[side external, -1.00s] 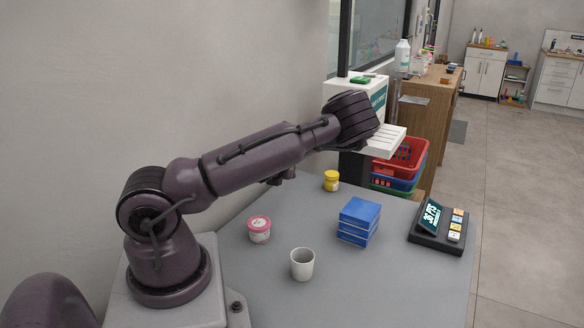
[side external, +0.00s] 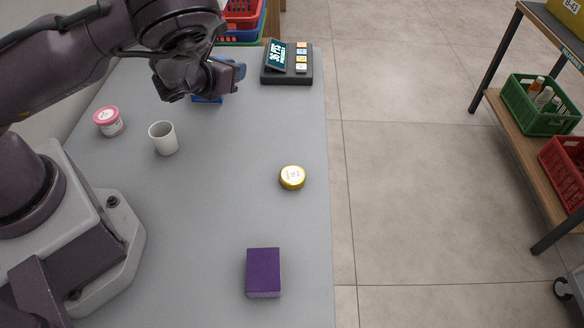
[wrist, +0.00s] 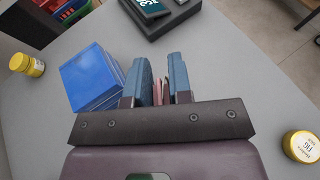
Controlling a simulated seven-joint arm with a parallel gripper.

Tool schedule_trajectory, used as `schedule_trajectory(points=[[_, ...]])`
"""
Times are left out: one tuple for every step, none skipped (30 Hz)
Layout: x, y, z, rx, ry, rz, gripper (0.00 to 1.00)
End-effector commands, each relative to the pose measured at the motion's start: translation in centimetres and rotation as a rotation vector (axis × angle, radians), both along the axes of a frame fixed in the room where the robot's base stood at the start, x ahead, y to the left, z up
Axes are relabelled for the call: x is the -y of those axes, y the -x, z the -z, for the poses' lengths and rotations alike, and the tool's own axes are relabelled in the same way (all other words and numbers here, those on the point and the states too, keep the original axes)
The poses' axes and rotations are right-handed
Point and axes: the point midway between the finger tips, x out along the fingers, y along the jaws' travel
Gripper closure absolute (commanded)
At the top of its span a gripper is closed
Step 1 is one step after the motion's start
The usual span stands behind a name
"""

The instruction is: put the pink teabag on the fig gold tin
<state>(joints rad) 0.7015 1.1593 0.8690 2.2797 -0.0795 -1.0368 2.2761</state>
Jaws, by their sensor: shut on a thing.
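My gripper (side external: 238,76) is over the far part of the counter, beside the stack of blue boxes. In the wrist view its blue-grey fingers (wrist: 160,76) are shut on the pink teabag (wrist: 160,92), of which only a thin pink strip shows between them.
Blue boxes (wrist: 92,76) stand left of the fingers, and a yellow jar (wrist: 27,65) is farther left. The counter around the gold tin is clear.

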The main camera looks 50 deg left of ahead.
Motion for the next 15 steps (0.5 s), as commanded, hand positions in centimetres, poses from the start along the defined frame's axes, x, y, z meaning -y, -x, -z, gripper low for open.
schedule_trajectory(points=[[3.2, -0.4, 0.1, 0.001, 0.004, 0.078, 1.00], [4.8, -0.6, 0.2, 0.002, 0.003, 0.119, 1.00], [7.0, -0.7, 0.3, 0.001, 0.004, 0.175, 1.00], [8.6, -0.6, 0.4, 0.002, 0.004, 0.216, 1.00], [10.2, -0.6, 0.4, 0.002, 0.004, 0.257, 1.00], [12.2, -0.4, 0.4, 0.002, 0.005, 0.310, 1.00], [13.6, -0.3, 0.5, 0.002, 0.004, 0.347, 1.00], [15.0, -0.1, 0.5, 0.003, 0.004, 0.385, 1.00], [16.7, 0.2, 0.5, 0.003, 0.004, 0.431, 1.00], [17.8, 0.5, 0.5, 0.002, 0.004, 0.464, 1.00], [18.9, 0.8, 0.6, 0.001, 0.003, 0.493, 1.00], [20.1, 1.1, 0.5, 0.002, 0.003, 0.530, 1.00], [20.8, 1.3, 0.5, 0.003, 0.003, 0.555, 1.00], [21.5, 1.5, 0.5, 0.002, 0.002, 0.578, 1.00], [22.2, 1.8, 0.5, 0.002, 0.003, 0.606, 1.00]])
